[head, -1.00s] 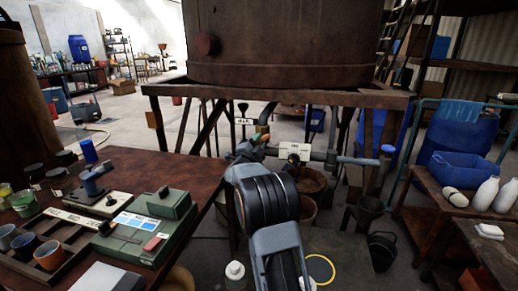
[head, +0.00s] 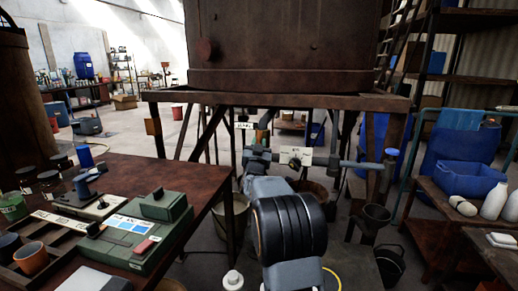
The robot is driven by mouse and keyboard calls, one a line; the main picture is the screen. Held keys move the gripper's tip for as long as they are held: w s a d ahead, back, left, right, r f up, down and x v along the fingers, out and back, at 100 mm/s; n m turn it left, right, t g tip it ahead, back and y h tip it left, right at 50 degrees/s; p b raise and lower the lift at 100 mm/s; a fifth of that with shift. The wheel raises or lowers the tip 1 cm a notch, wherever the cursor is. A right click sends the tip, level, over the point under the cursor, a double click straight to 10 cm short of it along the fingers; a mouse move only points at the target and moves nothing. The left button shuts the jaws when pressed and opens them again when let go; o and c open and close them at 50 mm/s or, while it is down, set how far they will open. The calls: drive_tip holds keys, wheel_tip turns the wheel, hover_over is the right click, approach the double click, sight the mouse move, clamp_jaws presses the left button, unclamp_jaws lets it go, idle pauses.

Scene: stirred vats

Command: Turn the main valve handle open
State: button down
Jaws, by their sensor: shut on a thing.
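Under the rusty vat (head: 290,45), a grey pipe (head: 362,165) runs to the right and ends in a blue cap (head: 391,152). A white label plate (head: 297,155) with a small round brass-coloured part hangs on this pipework. My gripper (head: 258,154) is at the left end of the pipework, just left of the plate. It is shut on the main valve handle, which the jaws and my wrist mostly hide. A small green part (head: 262,136) shows just above the jaws. The handle's exact angle cannot be made out.
A brown table (head: 200,180) on the left holds a green control box (head: 135,235), cups and jars. A funnel (head: 376,215) and black bucket (head: 390,262) are at right. A shelf with white bottles (head: 494,200) stands far right.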

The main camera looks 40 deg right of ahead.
drive_tip(key=shift+n+t+y, duration=0.4)
drive_tip(key=shift+n+y, duration=0.3)
drive_tip(key=shift+n, duration=0.5)
drive_tip(key=shift+a+b, duration=0.1)
drive_tip(key=shift+b, duration=0.2)
drive_tip(key=c, duration=1)
unclamp_jaws()
drive_tip(key=v, duration=1.3)
drive_tip(key=shift+s+a+f, duration=0.1)
drive_tip(key=shift+s+a, duration=0.1)
drive_tip(key=shift+s, duration=0.1)
